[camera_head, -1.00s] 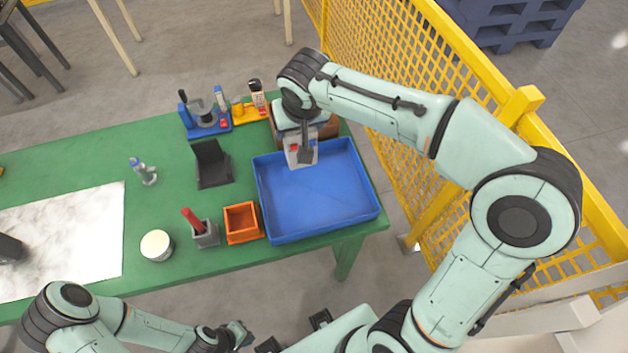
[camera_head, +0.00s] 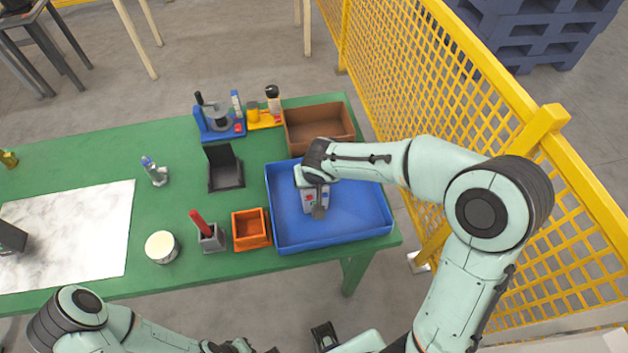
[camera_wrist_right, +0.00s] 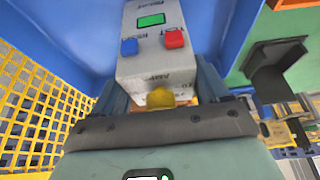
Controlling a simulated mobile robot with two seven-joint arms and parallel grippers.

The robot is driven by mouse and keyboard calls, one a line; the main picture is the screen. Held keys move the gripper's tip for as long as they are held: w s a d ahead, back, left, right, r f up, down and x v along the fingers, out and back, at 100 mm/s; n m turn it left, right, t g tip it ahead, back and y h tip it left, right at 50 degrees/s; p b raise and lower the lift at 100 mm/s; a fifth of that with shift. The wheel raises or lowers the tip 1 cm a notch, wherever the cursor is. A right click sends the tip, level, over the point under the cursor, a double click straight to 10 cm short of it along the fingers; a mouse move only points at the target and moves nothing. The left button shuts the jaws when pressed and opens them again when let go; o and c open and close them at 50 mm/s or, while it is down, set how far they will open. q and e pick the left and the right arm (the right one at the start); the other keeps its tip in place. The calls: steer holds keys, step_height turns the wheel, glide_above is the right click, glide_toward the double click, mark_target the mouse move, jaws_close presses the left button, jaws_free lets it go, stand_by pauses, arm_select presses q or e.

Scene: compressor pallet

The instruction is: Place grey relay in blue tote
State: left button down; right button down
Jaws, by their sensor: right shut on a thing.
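The blue tote (camera_head: 350,215) is a shallow open tray at the right end of the green table. My right gripper (camera_head: 316,200) is over the tote's left part and is shut on the grey relay (camera_head: 310,200). In the right wrist view the relay (camera_wrist_right: 152,45) has a green display, a blue button, a red button and a yellow knob. It sits between the fingers of my right gripper (camera_wrist_right: 165,95), with blue tote surface behind it. I cannot tell whether the relay touches the tote floor. My left gripper (camera_head: 240,346) is at the bottom edge of the head view, its fingers unclear.
A brown box (camera_head: 320,126) stands behind the tote. An orange bin (camera_head: 251,229), a grey holder (camera_head: 211,238) with a red tool and a black stand (camera_head: 224,172) are to its left. A yellow mesh fence (camera_head: 430,80) runs along the right.

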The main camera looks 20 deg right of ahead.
steer(key=shift+f, duration=0.25)
jaws_free()
steer(key=shift+r, duration=0.1)
steer(key=shift+r, duration=0.25)
steer(key=v, duration=1.1)
steer(key=shift+s+r+p, duration=0.3)
steer(key=shift+p, duration=0.1)
